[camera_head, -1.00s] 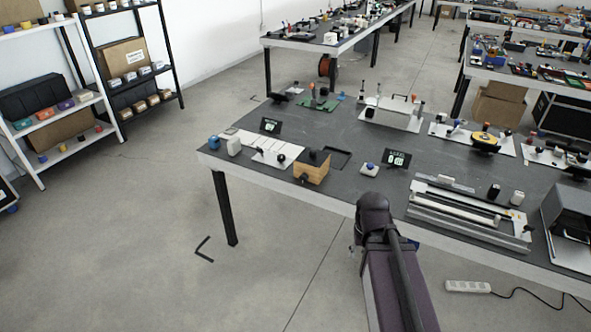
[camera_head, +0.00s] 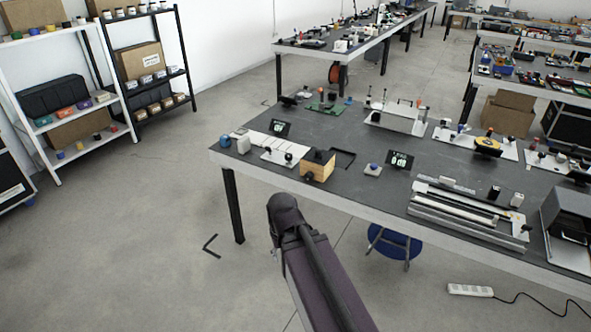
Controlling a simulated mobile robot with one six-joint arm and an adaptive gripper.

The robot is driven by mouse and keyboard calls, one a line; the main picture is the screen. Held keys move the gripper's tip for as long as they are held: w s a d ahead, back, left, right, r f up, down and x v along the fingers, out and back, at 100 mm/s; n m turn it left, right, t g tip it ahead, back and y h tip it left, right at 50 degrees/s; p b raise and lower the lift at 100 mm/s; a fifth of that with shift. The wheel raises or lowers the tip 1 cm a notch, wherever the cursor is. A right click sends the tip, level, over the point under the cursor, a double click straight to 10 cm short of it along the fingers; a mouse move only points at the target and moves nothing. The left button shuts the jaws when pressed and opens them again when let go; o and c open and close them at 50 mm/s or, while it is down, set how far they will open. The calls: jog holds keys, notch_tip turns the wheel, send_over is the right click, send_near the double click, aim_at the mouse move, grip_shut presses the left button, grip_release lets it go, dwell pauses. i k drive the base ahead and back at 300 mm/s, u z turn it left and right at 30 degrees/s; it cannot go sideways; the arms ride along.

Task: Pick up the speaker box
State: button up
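A small wooden box (camera_head: 320,165) with a dark round part on its front stands near the front edge of the dark workbench (camera_head: 345,129); it looks like the speaker box. It stands upright and nothing touches it from above. My arm shows at the bottom middle, its dark joint just left of and below the box, in front of the bench edge. My gripper is not visible; it is hidden behind or below my arm.
A black tray frame (camera_head: 343,158) lies right of the box, and a white plate with knobs (camera_head: 284,155) lies left. Small displays (camera_head: 400,160) stand nearby. A blue stool (camera_head: 395,243) is under the bench. The floor left of the bench is clear.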

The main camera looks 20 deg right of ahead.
aim_at(320, 172)
jog(key=z, duration=0.5)
jog(key=k, duration=0.1)
jog(key=u, duration=1.8)
jog(key=i, duration=1.95)
jog(key=z, duration=0.65)
